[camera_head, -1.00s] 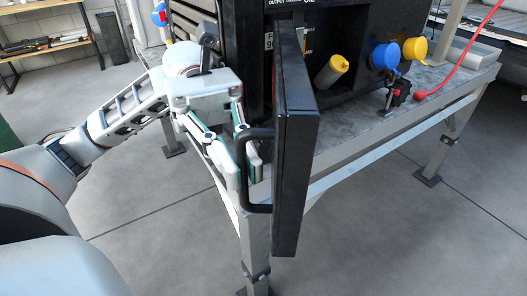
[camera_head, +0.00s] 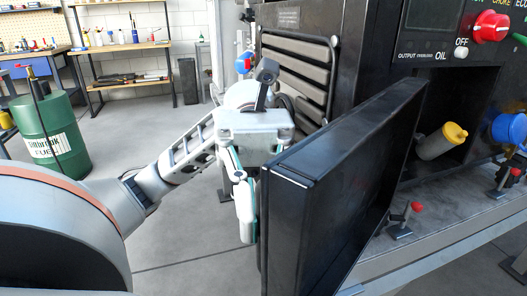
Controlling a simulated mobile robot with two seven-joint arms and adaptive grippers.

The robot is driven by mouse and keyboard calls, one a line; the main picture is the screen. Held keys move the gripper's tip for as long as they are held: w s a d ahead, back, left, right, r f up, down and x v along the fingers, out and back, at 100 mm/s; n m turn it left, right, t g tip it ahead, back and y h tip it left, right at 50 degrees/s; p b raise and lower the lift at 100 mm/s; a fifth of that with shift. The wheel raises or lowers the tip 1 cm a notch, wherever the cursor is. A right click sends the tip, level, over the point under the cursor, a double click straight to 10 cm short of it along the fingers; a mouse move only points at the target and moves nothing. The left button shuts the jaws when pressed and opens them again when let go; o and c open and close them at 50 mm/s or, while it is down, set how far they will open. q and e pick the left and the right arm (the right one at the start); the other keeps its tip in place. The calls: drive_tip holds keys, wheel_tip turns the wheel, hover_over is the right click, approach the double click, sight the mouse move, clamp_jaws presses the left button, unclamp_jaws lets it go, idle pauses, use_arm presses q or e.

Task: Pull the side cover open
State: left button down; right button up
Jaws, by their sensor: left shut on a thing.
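The side cover (camera_head: 345,200) is a flat black panel that stands out at an angle from the dark machine. Its broad face fills the lower middle of the view, and its free edge is at the left. My left gripper (camera_head: 246,215) is on the far left side of the cover, close to its free edge, with its fingers pointing down. It is shut on the cover's handle, which the panel hides in this view. My right gripper is not in view.
The machine (camera_head: 308,60) stands on a metal table (camera_head: 450,245). Behind the cover is an opening with a yellow-capped cylinder (camera_head: 440,142) and a blue knob (camera_head: 510,130). A green barrel (camera_head: 53,140) stands at the left. Open floor lies left of the cover.

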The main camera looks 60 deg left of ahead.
use_arm(q)
drive_tip(key=shift+w+a+r, duration=0.15)
drive_tip(key=shift+w+r, duration=0.1)
drive_tip(key=shift+w, duration=0.05)
drive_tip(key=c, duration=2.5)
unclamp_jaws()
drive_tip(key=shift+f, duration=0.15)
drive_tip(key=shift+w, duration=0.1)
drive_tip(key=v, duration=1.2)
